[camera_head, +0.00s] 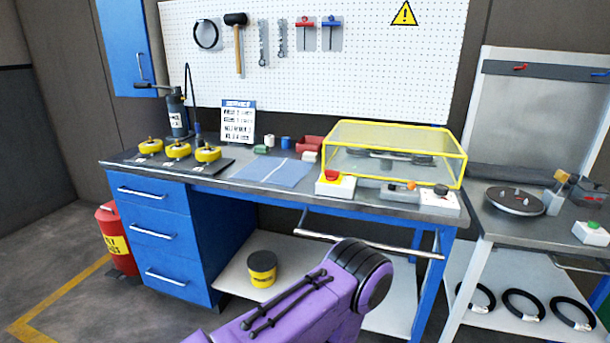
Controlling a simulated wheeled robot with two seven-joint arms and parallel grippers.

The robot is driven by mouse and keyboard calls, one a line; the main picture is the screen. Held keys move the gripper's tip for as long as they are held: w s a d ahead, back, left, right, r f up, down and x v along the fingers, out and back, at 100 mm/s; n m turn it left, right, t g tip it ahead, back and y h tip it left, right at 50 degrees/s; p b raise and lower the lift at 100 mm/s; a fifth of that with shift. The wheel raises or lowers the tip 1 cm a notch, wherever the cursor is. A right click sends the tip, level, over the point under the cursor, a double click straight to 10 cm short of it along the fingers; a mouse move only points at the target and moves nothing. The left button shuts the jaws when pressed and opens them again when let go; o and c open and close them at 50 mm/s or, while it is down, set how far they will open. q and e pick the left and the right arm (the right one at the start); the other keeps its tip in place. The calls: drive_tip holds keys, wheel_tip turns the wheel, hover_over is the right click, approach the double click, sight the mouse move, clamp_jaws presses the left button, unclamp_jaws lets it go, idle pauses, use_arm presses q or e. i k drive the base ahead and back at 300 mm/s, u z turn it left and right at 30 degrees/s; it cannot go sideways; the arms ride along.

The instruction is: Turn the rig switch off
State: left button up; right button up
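On the blue workbench (300,196), a clear box-like cover with a yellow frame (398,136) stands over a grey rig (390,157). Along its front edge are a white box with a red mushroom button (331,176), a small unit with an orange part (408,187), and a light box with a black knob (440,191). The black knob looks like the rig switch, but its setting is too small to read. A purple arm link of mine fills the bottom middle, in front of the bench. Neither of my grippers is in view.
Yellow-topped parts (178,150) sit on a dark mat at the bench's left. A blue mat (272,171) lies mid-bench. A metal handrail (370,243) runs below the bench front. A side table with a round plate (515,201) stands at the right.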

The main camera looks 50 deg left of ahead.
sight(330, 174)
drive_tip(key=u, duration=0.95)
drive_tip(key=i, duration=0.15)
drive_tip(key=z, duration=0.25)
